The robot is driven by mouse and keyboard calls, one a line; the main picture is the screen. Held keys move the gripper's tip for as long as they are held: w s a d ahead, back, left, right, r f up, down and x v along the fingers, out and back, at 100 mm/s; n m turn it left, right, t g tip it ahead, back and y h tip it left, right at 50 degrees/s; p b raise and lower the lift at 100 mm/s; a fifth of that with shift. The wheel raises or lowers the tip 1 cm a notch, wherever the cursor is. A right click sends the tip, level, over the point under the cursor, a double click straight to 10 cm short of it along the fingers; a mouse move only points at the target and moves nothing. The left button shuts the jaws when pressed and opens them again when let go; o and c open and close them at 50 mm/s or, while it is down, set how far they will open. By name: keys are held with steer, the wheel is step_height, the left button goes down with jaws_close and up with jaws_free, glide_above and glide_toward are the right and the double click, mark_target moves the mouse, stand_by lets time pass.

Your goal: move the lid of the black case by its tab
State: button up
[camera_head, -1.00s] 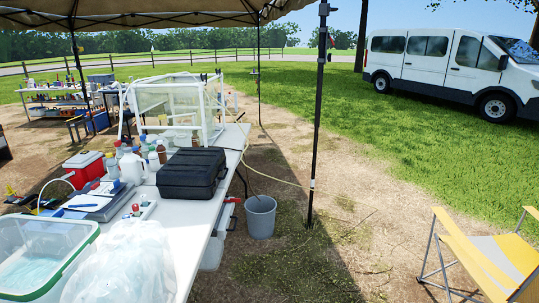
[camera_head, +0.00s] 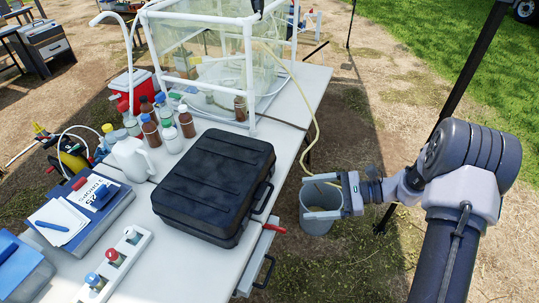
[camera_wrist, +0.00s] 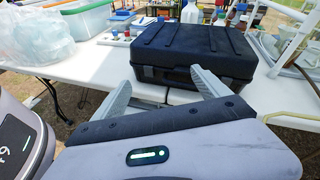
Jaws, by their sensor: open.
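The black case (camera_head: 215,185) lies flat on the white table near its right edge, with its ribbed lid (camera_head: 228,158) shut. A handle (camera_head: 262,197) shows on its right side; I cannot clearly make out the lid's tab. My gripper (camera_head: 318,195) is off the table's right side in the head view, pointing toward the case and apart from it. In the wrist view the case (camera_wrist: 190,45) stands ahead, beyond the two spread fingers of my gripper (camera_wrist: 165,70). The fingers are open and nothing is between them.
Several bottles (camera_head: 160,125) and a white jug (camera_head: 132,158) stand left of the case. A white-framed clear enclosure (camera_head: 215,60) is behind it. A clipboard (camera_head: 88,205) and a vial rack (camera_head: 115,265) lie to the left.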

step_height(320, 180, down, 4)
steer(key=w+d+m+t+y, duration=0.1)
steer(key=w+d+m+t, duration=0.1)
steer(key=m, duration=0.1)
steer(key=m+t+y, duration=0.1)
steer(key=m+t, duration=0.2)
glide_toward(264, 192)
steer(key=b+x, duration=0.1)
steer(key=x, duration=0.4)
steer(key=b+x, duration=0.1)
steer(key=x, duration=0.2)
steer(key=shift+w+a+f+b, duration=0.15)
steer(key=shift+w+f+b, duration=0.05)
steer(key=shift+f+b, duration=0.1)
